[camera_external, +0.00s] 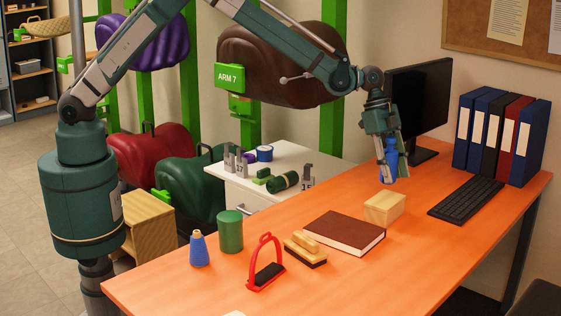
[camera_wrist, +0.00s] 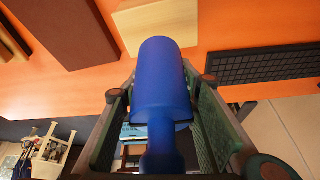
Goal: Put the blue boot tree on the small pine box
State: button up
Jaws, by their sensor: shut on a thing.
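My gripper (camera_external: 391,160) is shut on the blue boot tree (camera_external: 391,166) and holds it above the orange desk, apart from the surface. In the wrist view the boot tree (camera_wrist: 163,75) lies between the two finger pads, its rounded wide end pointing away from the camera and its narrow neck near it. The small pine box (camera_external: 385,208) sits on the desk below the gripper and looks slightly nearer the front. In the wrist view the pine box (camera_wrist: 155,24) is beyond the boot tree's rounded end, with its top bare.
A brown book (camera_external: 344,232) lies left of the box and a black keyboard (camera_external: 465,198) right of it. A monitor (camera_external: 418,100) stands behind the gripper.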

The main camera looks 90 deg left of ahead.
jog(key=shift+f, duration=1.05)
jog(key=shift+f, duration=0.1)
jog(key=shift+f, duration=1.8)
jog(key=shift+f+b, duration=0.1)
jog(key=shift+b, duration=0.25)
jog(key=o, duration=0.9)
jog(key=shift+o, duration=0.2)
jog(key=p+v, duration=0.1)
jog(key=v, duration=1)
jog(key=shift+s+r, duration=0.1)
jog(key=shift+r, duration=0.3)
jog(key=shift+a+r, duration=0.1)
jog(key=shift+r, duration=0.1)
